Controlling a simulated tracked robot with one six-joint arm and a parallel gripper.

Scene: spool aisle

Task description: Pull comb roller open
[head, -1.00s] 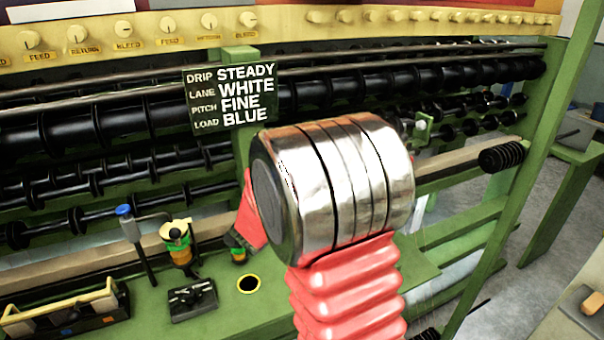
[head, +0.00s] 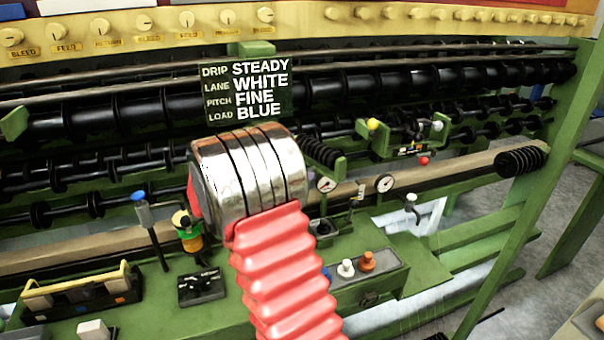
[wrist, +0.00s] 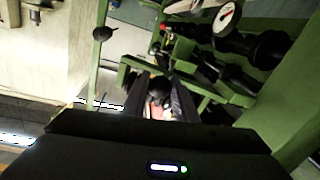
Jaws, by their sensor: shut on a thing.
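My gripper (wrist: 160,104) shows in the wrist view, its two dark fingers shut on a small piece with a dark rounded top and a pinkish part below. It seems to be part of the comb roller, but little of it shows between the fingers. In the head view my chrome and red arm hides the gripper. Long black rollers with raised rings (head: 400,82) run across the green machine behind my arm. I cannot tell for certain which of them is the comb roller, or how far it is out.
The sign (head: 245,92) reads drip steady, lane white, pitch fine, load blue. Dial gauges (head: 385,183) and a panel with white and orange knobs (head: 366,261) stand right of my arm. A tray (head: 82,293), a blue-topped lever (head: 150,230) and a black block (head: 201,285) are left.

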